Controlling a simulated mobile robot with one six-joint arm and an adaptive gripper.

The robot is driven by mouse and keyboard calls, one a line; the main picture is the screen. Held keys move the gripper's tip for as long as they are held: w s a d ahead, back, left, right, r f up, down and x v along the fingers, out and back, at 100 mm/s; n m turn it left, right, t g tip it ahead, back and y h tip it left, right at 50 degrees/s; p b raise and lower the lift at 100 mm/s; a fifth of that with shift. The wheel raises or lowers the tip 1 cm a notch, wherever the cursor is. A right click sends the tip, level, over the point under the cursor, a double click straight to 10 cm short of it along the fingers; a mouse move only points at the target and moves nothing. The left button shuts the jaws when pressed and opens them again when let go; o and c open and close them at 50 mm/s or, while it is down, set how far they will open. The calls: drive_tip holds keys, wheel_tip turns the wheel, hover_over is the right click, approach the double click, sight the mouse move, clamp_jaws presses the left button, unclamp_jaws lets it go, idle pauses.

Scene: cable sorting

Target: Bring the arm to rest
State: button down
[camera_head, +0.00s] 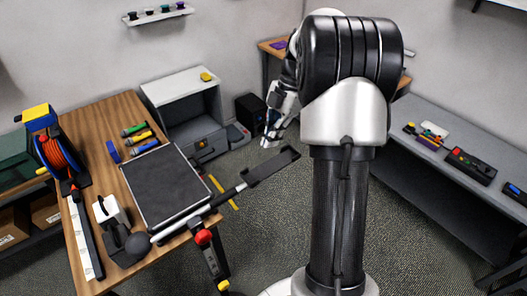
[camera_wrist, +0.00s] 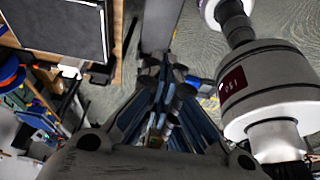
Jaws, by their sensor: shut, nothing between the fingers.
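My gripper (camera_head: 268,141) hangs at the end of my folded arm, left of my column, in open air above the carpet. In the wrist view my gripper (camera_wrist: 165,65) is shut with nothing between its fingers. My own arm links fill the right of that view. Part of my arm is hidden behind my large black and white joint in the head view.
A wooden workbench (camera_head: 100,103) with a dark mat (camera_head: 165,187), a cable reel (camera_head: 57,152) and several tools stands left. A grey cabinet (camera_head: 185,90) is behind it. A grey bench (camera_head: 450,172) with small devices runs along the right.

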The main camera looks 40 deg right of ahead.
drive_tip(key=s+a+r+m+t+h+b, duration=0.1)
drive_tip(key=s+a+m+h+b, duration=0.1)
drive_tip(key=s+a+m+b, duration=0.35)
drive_tip(key=s+a+r+m+h+b, duration=0.1)
drive_tip(key=s+a+m+b, duration=0.15)
drive_tip(key=a, duration=0.55)
drive_tip(key=s+a+f+m+t+b, duration=0.2)
drive_tip(key=s+a+f+m+b, duration=0.2)
drive_tip(key=s+f+m, duration=0.1)
drive_tip(key=s+a+f+m+t+h+b, duration=0.1)
drive_tip(key=s+a+f+m+b, duration=0.3)
drive_tip(key=s, duration=0.4)
drive_tip(key=shift+s+a+f+m+t+b, duration=0.15)
drive_tip(key=shift+a+f+m+t+b, duration=0.25)
drive_tip(key=shift+f+m, duration=0.45)
drive_tip(key=c, duration=2.4)
unclamp_jaws()
drive_tip(key=shift+f, duration=0.1)
